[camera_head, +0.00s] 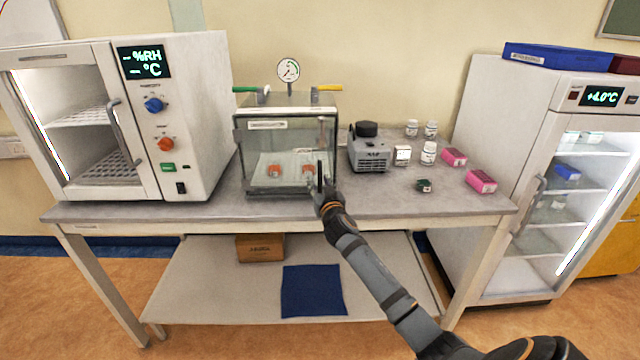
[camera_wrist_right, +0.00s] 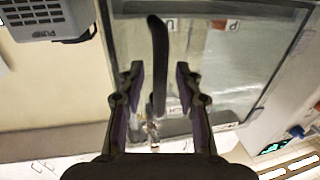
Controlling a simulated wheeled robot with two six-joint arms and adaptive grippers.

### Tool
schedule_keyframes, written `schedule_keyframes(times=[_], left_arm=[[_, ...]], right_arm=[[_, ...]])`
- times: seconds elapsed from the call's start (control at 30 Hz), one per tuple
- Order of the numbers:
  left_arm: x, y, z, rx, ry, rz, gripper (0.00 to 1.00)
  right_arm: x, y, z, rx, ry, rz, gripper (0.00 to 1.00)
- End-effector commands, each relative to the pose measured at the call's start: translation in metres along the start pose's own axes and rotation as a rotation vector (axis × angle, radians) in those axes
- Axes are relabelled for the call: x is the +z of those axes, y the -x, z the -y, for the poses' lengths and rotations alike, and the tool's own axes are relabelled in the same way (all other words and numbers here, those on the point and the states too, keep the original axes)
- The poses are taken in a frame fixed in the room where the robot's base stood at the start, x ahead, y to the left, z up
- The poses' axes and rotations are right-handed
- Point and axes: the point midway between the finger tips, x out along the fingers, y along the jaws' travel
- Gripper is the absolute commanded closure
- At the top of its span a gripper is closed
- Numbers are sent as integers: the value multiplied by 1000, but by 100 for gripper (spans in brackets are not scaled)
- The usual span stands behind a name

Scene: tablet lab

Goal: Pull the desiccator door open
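The desiccator (camera_head: 262,160) is a clear-walled box with a gauge on top, standing mid-bench. Its glass front door (camera_head: 290,182) looks shut in the head view. My right gripper (camera_head: 323,192) is at the right side of this door, by the upright dark handle (camera_head: 320,176). In the right wrist view the handle (camera_wrist_right: 158,60) runs between the two fingers of the right gripper (camera_wrist_right: 158,76). The fingers are apart, with a gap on both sides of the handle. My left gripper is not in view.
A grey pump (camera_head: 369,154) and several small bottles and boxes stand right of the desiccator. A humidity cabinet (camera_head: 190,120) stands at the left of the bench (camera_head: 440,203), a glass-door fridge (camera_head: 500,130) at the far right. The bench front edge is close below my right gripper.

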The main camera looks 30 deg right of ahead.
Motion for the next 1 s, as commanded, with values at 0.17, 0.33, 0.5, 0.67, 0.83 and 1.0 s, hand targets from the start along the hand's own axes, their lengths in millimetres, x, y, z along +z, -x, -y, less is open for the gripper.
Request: schedule_keyframes(times=[0.17,0.33,0.5,0.67,0.83,1.0], left_arm=[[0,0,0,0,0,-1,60],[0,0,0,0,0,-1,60],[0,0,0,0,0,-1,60],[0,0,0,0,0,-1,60],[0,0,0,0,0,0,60],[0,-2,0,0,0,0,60]], right_arm=[[0,0,0,0,0,0,82],[0,0,0,0,0,0,100],[0,0,0,0,0,0,100],[0,0,0,0,0,0,100],[0,0,0,0,0,1,100],[1,1,0,3,0,1,100]])
